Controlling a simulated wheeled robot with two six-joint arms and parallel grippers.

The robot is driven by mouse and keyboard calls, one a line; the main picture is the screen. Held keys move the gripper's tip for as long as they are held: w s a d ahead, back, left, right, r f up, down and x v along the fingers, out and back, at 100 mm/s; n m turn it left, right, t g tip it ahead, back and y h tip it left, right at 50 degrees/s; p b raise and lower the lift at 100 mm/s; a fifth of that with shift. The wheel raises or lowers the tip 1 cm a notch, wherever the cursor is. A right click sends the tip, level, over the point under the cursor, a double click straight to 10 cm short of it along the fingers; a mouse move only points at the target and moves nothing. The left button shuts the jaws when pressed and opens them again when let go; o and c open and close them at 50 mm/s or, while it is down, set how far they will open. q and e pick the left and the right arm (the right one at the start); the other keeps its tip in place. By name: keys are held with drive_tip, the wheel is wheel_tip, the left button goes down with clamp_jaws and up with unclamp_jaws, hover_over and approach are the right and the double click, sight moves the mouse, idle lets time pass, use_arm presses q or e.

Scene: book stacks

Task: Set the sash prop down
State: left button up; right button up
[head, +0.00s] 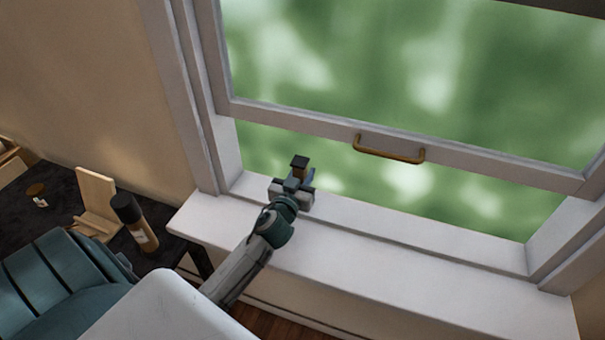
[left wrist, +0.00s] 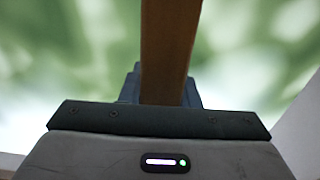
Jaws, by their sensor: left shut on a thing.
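The sash prop (head: 299,163) is a short wooden bar with a dark end cap. My left gripper (head: 298,184) is shut on it, over the left part of the white window sill. In the left wrist view the prop's brown wooden shaft (left wrist: 168,50) rises between the jaws (left wrist: 165,90). Its lower end is hidden by the gripper, so I cannot tell whether it touches the sill. The window sash (head: 310,122) is raised, with an open gap below it. The prop's top appears below the sash rail and apart from it. My right gripper is not in view.
A brass handle (head: 389,150) is fixed to the sash's bottom rail. The sill (head: 430,265) is clear to the right of my gripper. On a dark table (head: 60,215) at left stand a dark-capped bottle (head: 141,232), a wooden bookend-like piece (head: 96,195) and a small jar (head: 38,195).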

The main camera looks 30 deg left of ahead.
use_arm(q)
drive_tip(key=o, duration=0.6)
drive_tip(key=shift+f, duration=0.15)
drive_tip(key=o, duration=0.4)
drive_tip(key=shift+o, duration=0.2)
drive_tip(key=shift+r, duration=0.2)
drive_tip(key=shift+s, duration=0.1)
drive_tip(key=b+v, duration=0.4)
drive_tip(key=v, duration=0.7)
drive_tip(key=shift+s+d, duration=0.2)
drive_tip(key=shift+s, duration=0.2)
